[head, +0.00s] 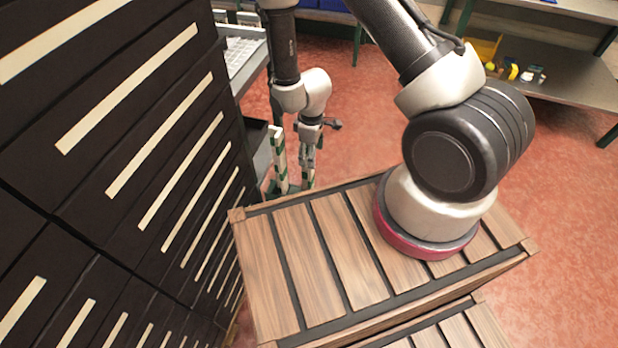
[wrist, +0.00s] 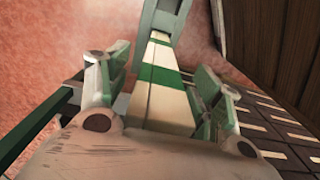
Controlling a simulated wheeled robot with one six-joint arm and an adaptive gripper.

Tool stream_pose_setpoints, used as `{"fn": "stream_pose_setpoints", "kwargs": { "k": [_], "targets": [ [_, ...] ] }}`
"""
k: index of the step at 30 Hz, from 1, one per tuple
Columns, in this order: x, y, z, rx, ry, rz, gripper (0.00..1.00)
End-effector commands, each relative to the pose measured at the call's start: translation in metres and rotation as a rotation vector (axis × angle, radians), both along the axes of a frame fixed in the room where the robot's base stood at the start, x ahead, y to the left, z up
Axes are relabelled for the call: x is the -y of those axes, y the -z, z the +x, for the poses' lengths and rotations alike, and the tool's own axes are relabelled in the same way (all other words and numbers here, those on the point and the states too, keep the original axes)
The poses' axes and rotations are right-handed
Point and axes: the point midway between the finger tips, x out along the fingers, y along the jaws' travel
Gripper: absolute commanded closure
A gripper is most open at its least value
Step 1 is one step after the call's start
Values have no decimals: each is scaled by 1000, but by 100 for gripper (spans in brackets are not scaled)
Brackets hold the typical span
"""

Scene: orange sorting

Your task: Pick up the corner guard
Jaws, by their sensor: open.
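The corner guard looks to be the cream post with green bands (wrist: 160,98) in the wrist view. It runs lengthwise between the two fingers of my gripper (wrist: 157,78). The fingers stand apart on either side of it, and I cannot tell whether either touches it. In the head view, my gripper (head: 309,157) is small and low beyond the wooden-topped crate, beside a white and green upright post (head: 279,158). A second banded piece (head: 308,177) shows just below the gripper. The lower ends are partly hidden by the crate's edge.
A crate with a slatted wooden top (head: 295,262) fills the foreground. A tall black rack with pale strips (head: 150,150) stands close on the left. A metal shelf (head: 570,82) with small items is at the upper right. Red floor (head: 350,140) lies open beyond the gripper.

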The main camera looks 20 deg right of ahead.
Motion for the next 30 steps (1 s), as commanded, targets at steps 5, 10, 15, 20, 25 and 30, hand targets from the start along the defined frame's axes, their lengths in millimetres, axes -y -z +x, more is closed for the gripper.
{"fn": "stream_pose_setpoints", "kwargs": {
  "k": [5,10,15,20,25,30],
  "targets": [
    [0,0,0,0,0,0,35],
    [0,0,0,0,0,0,64],
    [0,0,0,0,0,0,95],
    [0,0,0,0,0,0,100],
    [0,-2,0,1,0,1,100],
    [0,-17,1,2,0,1,100]
  ]
}}
